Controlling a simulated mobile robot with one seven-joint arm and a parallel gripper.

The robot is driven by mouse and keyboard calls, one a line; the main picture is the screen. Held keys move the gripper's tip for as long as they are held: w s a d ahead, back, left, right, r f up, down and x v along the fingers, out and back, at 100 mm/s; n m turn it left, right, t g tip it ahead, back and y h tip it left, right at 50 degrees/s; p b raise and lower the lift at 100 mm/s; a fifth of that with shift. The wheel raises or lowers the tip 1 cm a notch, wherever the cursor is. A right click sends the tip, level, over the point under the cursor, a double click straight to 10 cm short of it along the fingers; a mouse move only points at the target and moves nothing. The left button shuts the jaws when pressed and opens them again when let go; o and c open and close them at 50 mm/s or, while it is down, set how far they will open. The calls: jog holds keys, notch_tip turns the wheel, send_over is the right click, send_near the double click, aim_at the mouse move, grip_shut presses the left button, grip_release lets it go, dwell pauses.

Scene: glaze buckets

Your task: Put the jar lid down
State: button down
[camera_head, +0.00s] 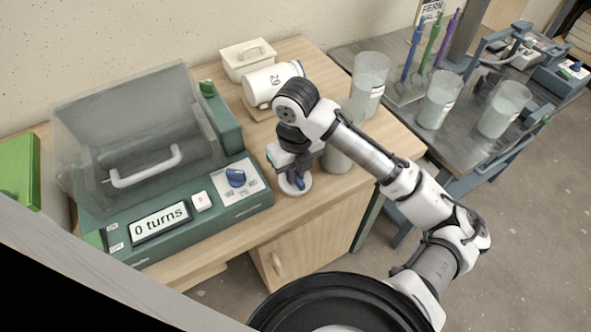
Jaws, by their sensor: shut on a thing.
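My gripper (294,178) points down over the front part of the wooden table top, right of the green machine. It is shut on the jar lid (304,188), a round white disc low at the table, near the front edge. Dark blue parts show between the gripper and the lid. I cannot tell whether the lid touches the wood. A grey cylindrical vessel (337,160) stands just right of the lid, partly hidden by my arm. A white jar (265,83) marked "20" lies on its side behind my gripper.
The green machine (225,192) with a clear cover and "0 turns" display fills the left. A clear bucket (370,75) stands behind my arm; two more (440,98) (503,108) are on the grey bench.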

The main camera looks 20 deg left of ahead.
jog(key=c, duration=1.9)
grip_release()
jog(key=shift+f, duration=0.15)
jog(key=o, duration=0.4)
jog(key=shift+o, duration=0.2)
notch_tip(320, 180, up, 12)
jog(key=shift+r, duration=0.25)
